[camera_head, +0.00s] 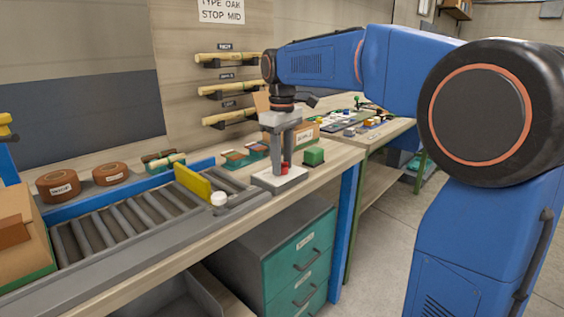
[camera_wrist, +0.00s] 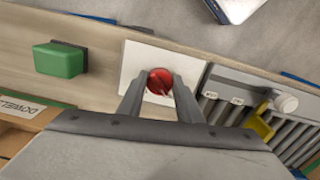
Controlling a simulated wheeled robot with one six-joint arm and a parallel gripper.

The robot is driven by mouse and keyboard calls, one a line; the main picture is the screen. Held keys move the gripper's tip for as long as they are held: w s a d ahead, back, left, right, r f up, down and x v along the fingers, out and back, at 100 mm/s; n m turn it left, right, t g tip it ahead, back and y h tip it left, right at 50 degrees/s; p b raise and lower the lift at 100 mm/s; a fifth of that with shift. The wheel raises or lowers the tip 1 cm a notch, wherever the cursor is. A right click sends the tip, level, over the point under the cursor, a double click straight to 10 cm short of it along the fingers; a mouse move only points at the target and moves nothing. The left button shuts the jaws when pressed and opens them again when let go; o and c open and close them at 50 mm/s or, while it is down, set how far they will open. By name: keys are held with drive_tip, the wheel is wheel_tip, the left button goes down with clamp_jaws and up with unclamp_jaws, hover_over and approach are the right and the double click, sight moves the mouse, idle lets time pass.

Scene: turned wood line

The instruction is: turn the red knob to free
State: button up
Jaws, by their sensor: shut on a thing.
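The red knob (camera_wrist: 160,81) sits on a white plate (camera_wrist: 133,62) on the bench top. My gripper (camera_wrist: 159,84) points down over the plate, with one finger on each side of the knob, shut on it. In the head view my gripper (camera_head: 281,165) stands upright over the plate, and a bit of the red knob (camera_head: 284,170) shows between the fingertips. A dark pointer line shows on the knob's top in the wrist view. No readable position labels show around the knob, and part of the plate is hidden by the fingers.
A green block (camera_head: 314,156) stands just right of the plate. A roller conveyor (camera_head: 125,222) with a yellow stop plate (camera_head: 193,181) and a white knob (camera_head: 218,198) lies to the left. A labelled box (camera_head: 304,134) stands behind. Teal drawers (camera_head: 300,262) are below the bench.

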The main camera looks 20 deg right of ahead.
idle(0.5)
drive_tip(key=o, duration=1)
drive_tip(key=shift+o, duration=0.2)
wheel_tip(320, 180, up, 17)
drive_tip(key=shift+r, duration=0.15)
drive_tip(key=s+d+f+m+t, duration=0.2)
drive_tip(key=s+d+f+m, duration=0.1)
drive_tip(key=s+f, duration=1.2)
drive_tip(key=s+d+f+m+t, duration=0.2)
drive_tip(key=s+d+f+m, duration=0.1)
drive_tip(key=s+f, duration=1.2)
wheel_tip(320, 180, down, 4)
drive_tip(key=shift+s+d+f+m+t, duration=0.1)
drive_tip(key=shift+s+d+m+t, duration=0.25)
drive_tip(key=shift+m, duration=0.25)
